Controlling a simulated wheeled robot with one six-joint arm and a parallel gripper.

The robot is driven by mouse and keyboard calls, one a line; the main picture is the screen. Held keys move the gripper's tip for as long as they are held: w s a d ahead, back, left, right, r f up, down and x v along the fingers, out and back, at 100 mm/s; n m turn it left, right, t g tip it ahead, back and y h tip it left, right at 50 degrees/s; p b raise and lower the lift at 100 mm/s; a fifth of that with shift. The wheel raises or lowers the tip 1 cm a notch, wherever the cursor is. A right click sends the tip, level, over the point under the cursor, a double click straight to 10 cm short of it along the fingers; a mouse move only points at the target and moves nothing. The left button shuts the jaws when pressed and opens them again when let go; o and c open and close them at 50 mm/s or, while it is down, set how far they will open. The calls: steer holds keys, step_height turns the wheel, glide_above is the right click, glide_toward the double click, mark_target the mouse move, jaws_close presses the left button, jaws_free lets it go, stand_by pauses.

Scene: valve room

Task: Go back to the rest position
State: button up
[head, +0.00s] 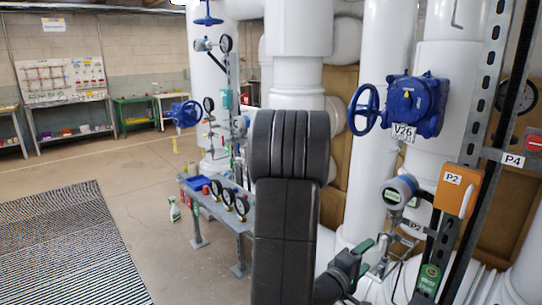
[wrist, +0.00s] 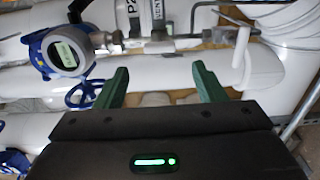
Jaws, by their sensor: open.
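My gripper (wrist: 160,84) shows in the wrist view as two green fingers spread wide apart, with nothing between them. Behind the gap are white pipes (wrist: 180,70). In the head view my gripper (head: 366,256) is low, right of centre, partly hidden behind my black arm, which rises through the middle of the picture. It is near the pipework below a round grey-blue transmitter (head: 398,190). A transmitter with a lit display (wrist: 64,54) is at upper left of the wrist view, apart from the fingers.
A blue valve actuator (head: 415,104) with a V26 tag and an orange box (head: 458,190) marked P2 are at right. A bench with gauges (head: 232,205) stands left of my arm. Open floor (head: 140,185) and a striped grating (head: 70,245) lie to the left.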

mark_target(380, 243)
steer(key=p+x, duration=0.1)
steer(key=x, duration=0.6)
steer(key=shift+r, duration=0.1)
steer(key=shift+w+d+m, duration=0.1)
steer(key=shift+m, duration=1)
steer(key=m+b, duration=0.1)
steer(key=m, duration=0.5)
steer(key=shift+m, duration=0.4)
steer(key=m, duration=0.3)
steer(key=shift+m, duration=0.4)
steer(key=shift+d+m+p, duration=0.1)
steer(key=shift+m+p, duration=0.4)
steer(key=shift+m, duration=1.7)
steer(key=shift+r, duration=0.15)
